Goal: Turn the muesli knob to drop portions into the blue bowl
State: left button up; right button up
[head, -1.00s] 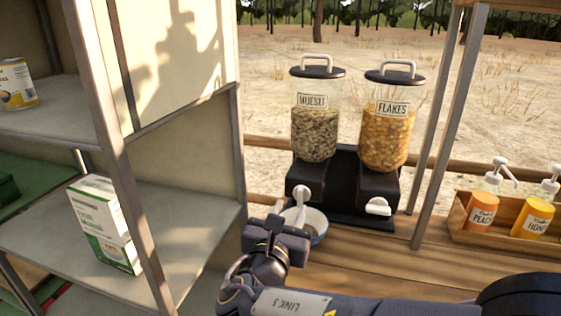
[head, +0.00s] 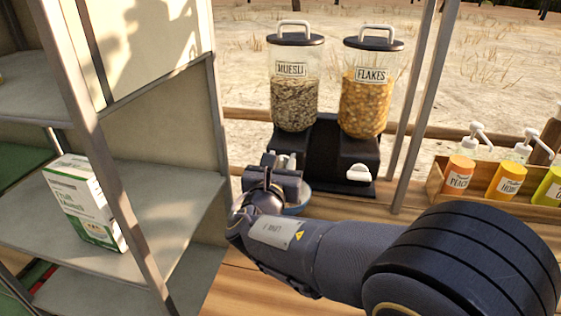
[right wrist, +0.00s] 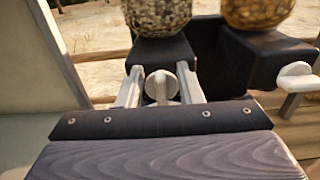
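The muesli dispenser (head: 293,100) is a clear jar of brown muesli on a black stand, left of the flakes dispenser (head: 366,105). Its white muesli knob (right wrist: 162,86) sits between the two fingers of my right gripper (right wrist: 160,90) in the right wrist view. The fingers are apart, with a narrow gap on each side of the knob. In the head view my right gripper (head: 280,164) is in front of the muesli outlet and mostly covers the knob. The blue bowl (head: 299,205) stands below, largely hidden behind my gripper; its contents are not visible. My left gripper is not in view.
The white flakes knob (head: 358,173) is close to the right. A metal shelf (head: 150,235) with a muesli box (head: 85,203) stands at left.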

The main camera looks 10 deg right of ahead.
grip_shut()
jog(key=shift+s+f, duration=0.1)
jog(key=shift+f, duration=0.1)
jog(key=shift+f+m+b, duration=0.15)
jog(key=shift+m+b, duration=0.15)
jog(key=shift+b, duration=0.2)
jog(key=shift+d+f+m+b, duration=0.15)
jog(key=shift+m+b, duration=0.35)
jog(key=shift+b, duration=0.2)
jog(key=m+b, duration=0.5)
jog(key=b, duration=0.2)
jog(key=d+f+m+b, duration=0.1)
jog(key=m+b, duration=0.4)
jog(key=b, duration=0.2)
jog(key=s+f+m+b, duration=0.1)
jog(key=m+b, duration=0.5)
jog(key=b, duration=0.1)
jog(key=shift+d, duration=0.25)
jog(key=shift+r, duration=0.1)
